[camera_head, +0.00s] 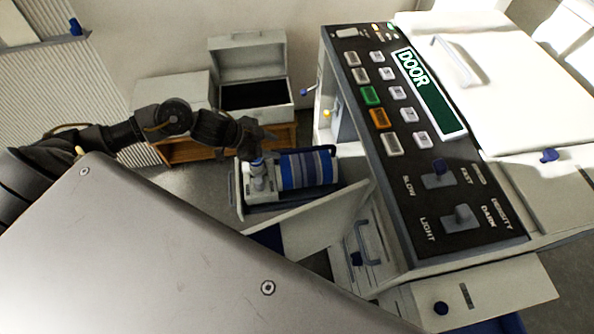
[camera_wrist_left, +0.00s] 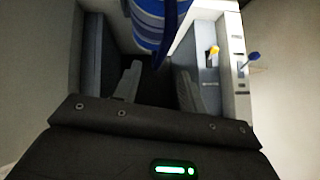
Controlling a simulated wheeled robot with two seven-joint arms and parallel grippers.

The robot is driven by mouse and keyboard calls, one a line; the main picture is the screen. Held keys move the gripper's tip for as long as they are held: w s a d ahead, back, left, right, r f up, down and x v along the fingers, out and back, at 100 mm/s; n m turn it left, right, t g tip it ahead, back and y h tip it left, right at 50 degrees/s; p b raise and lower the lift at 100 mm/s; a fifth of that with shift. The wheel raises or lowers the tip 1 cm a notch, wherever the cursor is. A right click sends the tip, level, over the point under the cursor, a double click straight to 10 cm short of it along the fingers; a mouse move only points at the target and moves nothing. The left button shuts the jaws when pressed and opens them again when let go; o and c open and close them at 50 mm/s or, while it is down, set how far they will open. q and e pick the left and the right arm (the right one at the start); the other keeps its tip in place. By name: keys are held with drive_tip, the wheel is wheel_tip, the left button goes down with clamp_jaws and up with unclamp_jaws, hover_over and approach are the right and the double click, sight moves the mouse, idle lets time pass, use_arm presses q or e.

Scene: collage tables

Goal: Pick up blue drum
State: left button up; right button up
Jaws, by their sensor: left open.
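The blue drum (camera_head: 308,169), a cylinder with blue, white and grey bands, lies on its side in an open tray (camera_head: 296,211) at the left side of the copier-like machine. My left gripper (camera_head: 262,140) is just above and left of the drum's left end in the head view. In the left wrist view the drum (camera_wrist_left: 149,22) shows at the top, beyond the fingers of my open left gripper (camera_wrist_left: 157,83). Nothing is between those fingers. A dark blue strip partly covers the drum there. My right gripper is not in view.
Levers with yellow (camera_wrist_left: 214,50) and blue (camera_wrist_left: 253,57) knobs stick out nearby. An open grey box (camera_head: 250,75) on a wooden stand lies behind.

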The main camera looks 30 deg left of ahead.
sight(292, 150)
use_arm(q)
drive_tip(key=x, duration=0.5)
drive_tip(key=shift+f, duration=0.1)
drive_tip(key=shift+w+x, duration=0.15)
drive_tip(key=shift+x, duration=1.15)
drive_tip(key=shift+w+x, duration=0.15)
drive_tip(key=shift+x, duration=1.1)
drive_tip(key=shift+a, duration=0.15)
drive_tip(key=shift+c, duration=0.2)
clamp_jaws()
drive_tip(key=shift+w+r, duration=0.15)
drive_tip(key=shift+r, duration=0.15)
